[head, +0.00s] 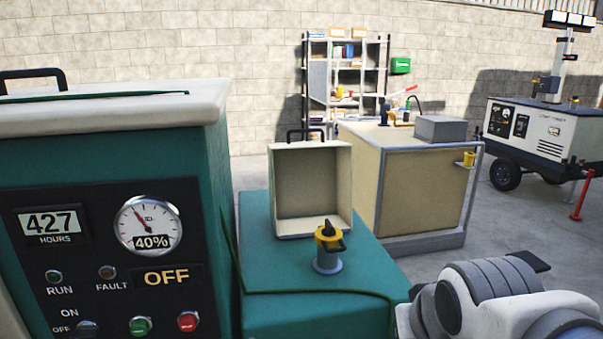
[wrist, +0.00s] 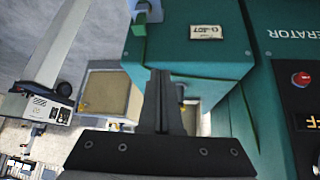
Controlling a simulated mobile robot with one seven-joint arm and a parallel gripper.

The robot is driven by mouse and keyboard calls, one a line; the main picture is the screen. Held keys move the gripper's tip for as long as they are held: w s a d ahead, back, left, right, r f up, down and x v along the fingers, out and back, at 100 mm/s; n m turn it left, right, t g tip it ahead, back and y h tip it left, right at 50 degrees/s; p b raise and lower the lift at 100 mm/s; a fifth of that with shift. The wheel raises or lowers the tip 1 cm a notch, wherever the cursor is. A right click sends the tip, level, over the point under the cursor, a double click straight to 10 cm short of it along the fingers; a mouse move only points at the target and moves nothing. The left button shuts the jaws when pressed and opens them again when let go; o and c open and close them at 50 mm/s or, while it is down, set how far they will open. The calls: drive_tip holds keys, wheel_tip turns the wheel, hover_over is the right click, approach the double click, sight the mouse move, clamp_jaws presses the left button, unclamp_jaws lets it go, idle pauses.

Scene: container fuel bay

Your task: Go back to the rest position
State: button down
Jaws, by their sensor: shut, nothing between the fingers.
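My gripper (wrist: 164,80) shows in the wrist view with its two dark fingers together and nothing between them. It is in front of the green generator housing (wrist: 220,60), apart from it as far as I can tell. In the head view my white and grey arm fills the lower right, and the fingers are not visible there. The generator's control panel (head: 108,270) is at the left, reading 427 hours, 40% fuel and OFF. A yellow-and-black cap (head: 328,238) sits on a grey neck on the lower green top, in front of an open beige box (head: 310,190).
A beige tank cabinet (head: 410,185) with a grey block on top stands behind the green unit. A shelf rack (head: 345,75) is against the block wall. A white light-tower trailer (head: 540,130) is at the right. Clear concrete floor (head: 530,225) lies between cabinet and trailer.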

drive_tip(key=s+g, duration=0.1)
drive_tip(key=s, duration=0.5)
wheel_tip(320, 180, up, 23)
drive_tip(key=p, duration=2.2)
drive_tip(key=shift+a+g, duration=0.3)
drive_tip(key=shift+a, duration=0.15)
